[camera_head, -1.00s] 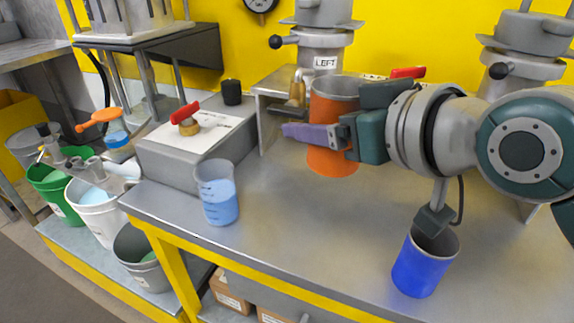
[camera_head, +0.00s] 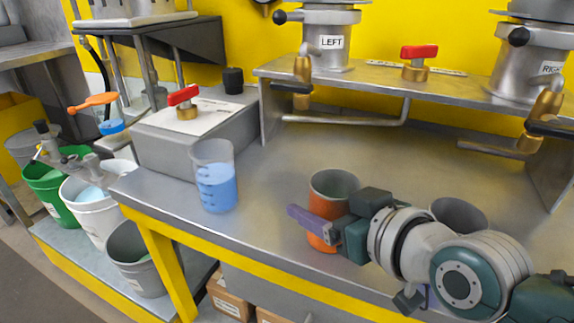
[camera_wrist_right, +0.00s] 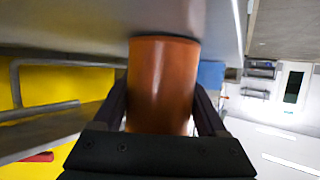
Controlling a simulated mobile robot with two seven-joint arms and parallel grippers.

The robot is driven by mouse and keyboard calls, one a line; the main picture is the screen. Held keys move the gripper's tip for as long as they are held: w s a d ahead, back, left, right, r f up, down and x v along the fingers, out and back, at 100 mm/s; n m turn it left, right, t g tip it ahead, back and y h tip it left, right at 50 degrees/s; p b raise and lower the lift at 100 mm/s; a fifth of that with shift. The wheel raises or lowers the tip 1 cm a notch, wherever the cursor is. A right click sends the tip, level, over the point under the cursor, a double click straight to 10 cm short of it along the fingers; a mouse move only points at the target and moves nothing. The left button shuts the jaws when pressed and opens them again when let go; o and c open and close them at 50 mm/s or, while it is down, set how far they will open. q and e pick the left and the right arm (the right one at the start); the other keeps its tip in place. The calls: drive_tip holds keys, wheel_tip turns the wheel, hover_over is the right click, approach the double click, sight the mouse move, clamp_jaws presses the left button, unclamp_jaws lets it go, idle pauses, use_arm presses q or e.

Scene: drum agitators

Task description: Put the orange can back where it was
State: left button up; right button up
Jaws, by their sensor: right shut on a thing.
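The orange can (camera_head: 322,243) stands upright at the front of the steel bench, its open top showing a greenish inside. My right gripper (camera_head: 318,226) is shut on the orange can, with a finger across its near side. In the right wrist view the can (camera_wrist_right: 162,80) sits between both fingers of the gripper (camera_wrist_right: 162,108), and its end meets the grey bench surface (camera_wrist_right: 90,22). The blue can (camera_head: 460,214) is just right of it, mostly hidden behind my right arm, with only its grey rim and inside clear. My left gripper is not in view.
A beaker of blue liquid (camera_head: 214,178) stands on the bench to the left. A raised shelf (camera_head: 385,80) carries the agitator marked LEFT (camera_head: 331,40), with valves below. The bench middle under the shelf is clear. Several buckets stand lower left.

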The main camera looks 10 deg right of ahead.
drive_tip(key=shift+r, duration=0.1)
drive_tip(key=o, duration=1.2)
drive_tip(key=shift+f, duration=0.2)
drive_tip(key=shift+o, duration=0.2)
